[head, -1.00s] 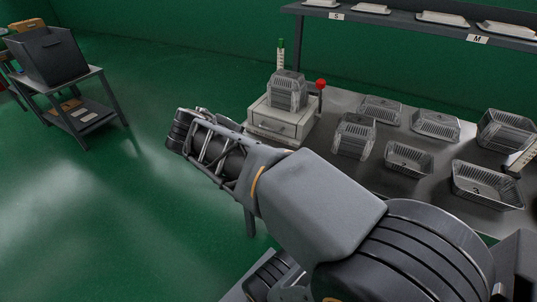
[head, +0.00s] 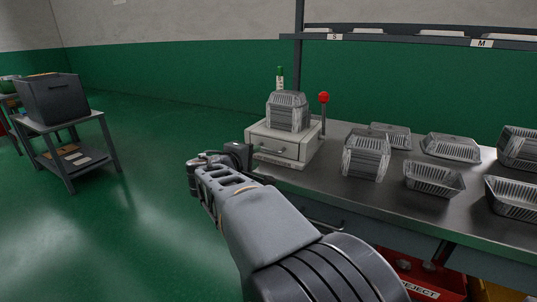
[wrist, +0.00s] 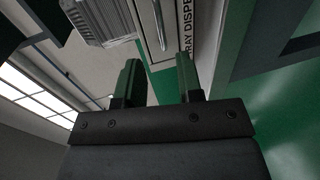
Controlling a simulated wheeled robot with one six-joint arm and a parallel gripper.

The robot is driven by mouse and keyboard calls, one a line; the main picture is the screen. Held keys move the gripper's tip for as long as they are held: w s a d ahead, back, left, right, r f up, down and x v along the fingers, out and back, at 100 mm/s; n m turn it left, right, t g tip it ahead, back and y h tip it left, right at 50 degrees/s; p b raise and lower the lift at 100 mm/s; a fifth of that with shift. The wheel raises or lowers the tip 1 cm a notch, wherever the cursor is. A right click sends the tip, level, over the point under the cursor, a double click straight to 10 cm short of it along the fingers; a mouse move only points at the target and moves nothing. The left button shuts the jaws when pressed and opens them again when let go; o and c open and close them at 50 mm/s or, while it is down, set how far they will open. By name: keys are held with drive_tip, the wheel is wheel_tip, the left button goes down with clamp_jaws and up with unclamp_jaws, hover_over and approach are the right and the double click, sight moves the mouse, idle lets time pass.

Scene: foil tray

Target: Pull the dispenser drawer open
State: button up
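The dispenser (head: 312,146) is a pale box at the left end of the steel bench, with a stack of foil trays (head: 288,112) on top. Its drawer (head: 290,150) looks shut, with a thin bar handle (head: 272,152) across its front. In the wrist view the handle (wrist: 160,25) stands beyond the fingertips, beside printed lettering. My gripper (wrist: 158,75) is open, with two green fingers apart and nothing between them. In the head view my gripper's dark end (head: 238,155) is just left of the drawer front; its fingertips are not clear there.
A red-knobbed lever (head: 323,98) stands right of the dispenser. Several foil trays (head: 434,180) cover the bench to the right. A red reject bin (head: 420,275) is below the bench. Open green floor (head: 130,220) lies to the left, with a cart (head: 68,150) beyond.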

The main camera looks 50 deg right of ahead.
sight(267, 150)
drive_tip(key=b+x, duration=0.1)
drive_tip(key=x, duration=0.8)
drive_tip(key=shift+d+f, duration=0.15)
clamp_jaws()
